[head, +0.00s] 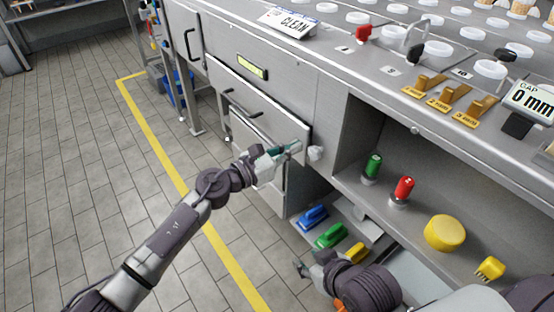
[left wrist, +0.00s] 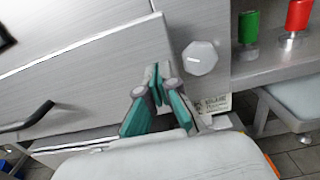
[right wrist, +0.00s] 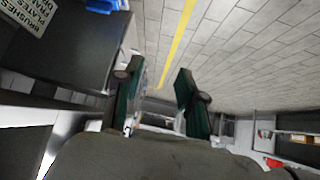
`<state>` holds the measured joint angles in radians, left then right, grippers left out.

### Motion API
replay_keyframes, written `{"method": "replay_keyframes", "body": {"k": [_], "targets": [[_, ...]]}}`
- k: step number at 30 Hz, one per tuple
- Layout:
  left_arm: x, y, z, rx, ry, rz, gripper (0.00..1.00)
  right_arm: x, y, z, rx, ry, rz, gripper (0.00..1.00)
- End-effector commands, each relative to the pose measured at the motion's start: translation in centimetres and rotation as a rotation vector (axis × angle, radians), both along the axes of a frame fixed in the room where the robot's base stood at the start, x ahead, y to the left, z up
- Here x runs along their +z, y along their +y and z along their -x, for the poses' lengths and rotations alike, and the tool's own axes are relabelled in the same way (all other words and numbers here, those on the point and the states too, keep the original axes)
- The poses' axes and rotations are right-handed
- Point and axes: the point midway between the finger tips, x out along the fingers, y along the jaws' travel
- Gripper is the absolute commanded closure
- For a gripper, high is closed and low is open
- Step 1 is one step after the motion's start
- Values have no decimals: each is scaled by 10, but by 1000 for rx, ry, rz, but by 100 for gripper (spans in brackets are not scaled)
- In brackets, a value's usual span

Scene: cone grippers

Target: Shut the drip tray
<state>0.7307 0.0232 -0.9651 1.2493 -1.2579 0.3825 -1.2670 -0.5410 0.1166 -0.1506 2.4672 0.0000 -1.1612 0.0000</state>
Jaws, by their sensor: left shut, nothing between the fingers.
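The drip tray appears to be the wide grey drawer front (head: 262,108) with a dark bar handle (head: 240,104), below a yellow label. It stands out a little from the cabinet face; the label is too small to read. In the left wrist view its front (left wrist: 90,70) fills the upper left. My left gripper (head: 292,148) is shut and empty at the front's lower right corner; its fingertips (left wrist: 158,76) are at or very near that edge, contact unclear. My right gripper (head: 303,268) is low near the shelf; in the right wrist view its fingers (right wrist: 157,82) are apart and empty.
A pale knob (head: 315,153) sits just right of the drawer; it also shows in the left wrist view (left wrist: 199,58). The open shelf holds a green-topped bottle (head: 373,166), a red one (head: 403,188) and a yellow round item (head: 445,233). Coloured brushes (head: 331,236) lie below.

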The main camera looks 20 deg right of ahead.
Motion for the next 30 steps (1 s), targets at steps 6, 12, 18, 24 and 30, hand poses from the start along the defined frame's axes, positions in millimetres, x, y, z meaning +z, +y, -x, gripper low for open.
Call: {"method": "replay_keyframes", "body": {"k": [6, 12, 18, 24, 30], "targets": [[-1, -10, -3, 1, 0, 0, 100, 14, 8, -21, 9, -129, -28, 60], [2, -13, -4, 1, -1, 3, 100, 19, 9, -25, 11, -159, -36, 60], [3, -14, -4, 2, -2, 6, 100, 19, 9, -25, 11, -158, -36, 60], [4, -12, -5, 3, -3, 7, 100, 19, 9, -25, 12, -164, -36, 60], [1, 3, -12, 2, -3, 5, 100, 34, 17, -41, 21, -284, -65, 60]]}}
